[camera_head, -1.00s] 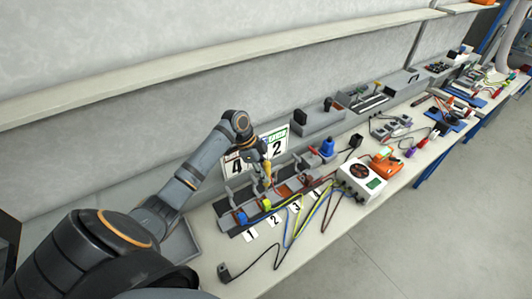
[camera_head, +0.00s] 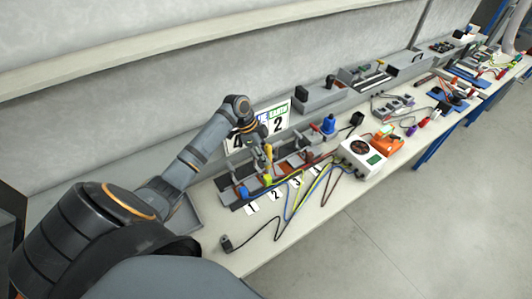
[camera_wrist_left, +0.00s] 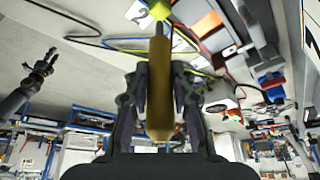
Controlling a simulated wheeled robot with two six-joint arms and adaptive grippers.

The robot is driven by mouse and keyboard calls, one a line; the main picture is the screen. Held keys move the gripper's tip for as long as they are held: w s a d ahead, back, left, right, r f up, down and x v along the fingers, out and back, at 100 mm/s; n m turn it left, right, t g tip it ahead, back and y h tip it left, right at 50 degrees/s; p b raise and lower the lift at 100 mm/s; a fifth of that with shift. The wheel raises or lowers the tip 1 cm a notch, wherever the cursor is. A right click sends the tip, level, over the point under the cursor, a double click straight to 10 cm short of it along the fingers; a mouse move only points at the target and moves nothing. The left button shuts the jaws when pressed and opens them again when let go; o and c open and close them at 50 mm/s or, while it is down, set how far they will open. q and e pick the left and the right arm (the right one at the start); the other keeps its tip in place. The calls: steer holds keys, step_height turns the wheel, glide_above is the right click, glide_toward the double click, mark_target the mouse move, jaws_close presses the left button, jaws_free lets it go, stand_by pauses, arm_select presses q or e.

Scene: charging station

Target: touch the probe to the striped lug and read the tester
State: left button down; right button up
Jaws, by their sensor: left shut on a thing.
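My left gripper (camera_head: 266,157) is shut on a yellow-brown probe (camera_wrist_left: 160,85), seen between its fingers in the wrist view. The probe's thin metal tip points toward a yellow-green lug (camera_wrist_left: 150,22); whether they touch I cannot tell. In the head view the lug (camera_head: 268,180) lies just below the gripper, in a dark grey holder; its stripes are too small to make out. The tester (camera_head: 361,151) is a white box with a round dark dial and a green screen (camera_head: 374,160); its reading is not legible. A dark arm end, apparently my right gripper (camera_wrist_left: 43,67), shows in the wrist view.
Numbered cards (camera_head: 252,209) lie before the holder, with coloured cables (camera_head: 322,188) running to the right. A sign (camera_head: 274,118) stands behind the gripper. Grey bins (camera_head: 318,97) line the wall. An orange device (camera_head: 387,140) sits beyond the tester. The floor at right is clear.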

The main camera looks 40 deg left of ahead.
mark_target(266, 149)
arm_select(q)
steer(key=shift+a+f, duration=0.1)
steer(key=shift+f, duration=0.65)
arm_select(e)
steer(key=shift+s+d+f, duration=0.15)
steer(key=shift+d+f, duration=0.15)
steer(key=shift+f, duration=0.1)
arm_select(q)
steer(key=shift+f+b, duration=0.5)
steer(key=shift+f, duration=0.1)
arm_select(e)
steer(key=shift+f, duration=0.35)
steer(key=shift+a+r, duration=0.2)
steer(key=shift+d, duration=0.1)
arm_select(q)
steer(key=shift+r+p, duration=0.3)
steer(key=shift+p, duration=0.2)
step_height(266, 149, up, 6)
steer(key=p, duration=0.5)
steer(key=shift+f, duration=0.3)
arm_select(e)
step_height(266, 149, up, 6)
steer(key=shift+f, duration=0.25)
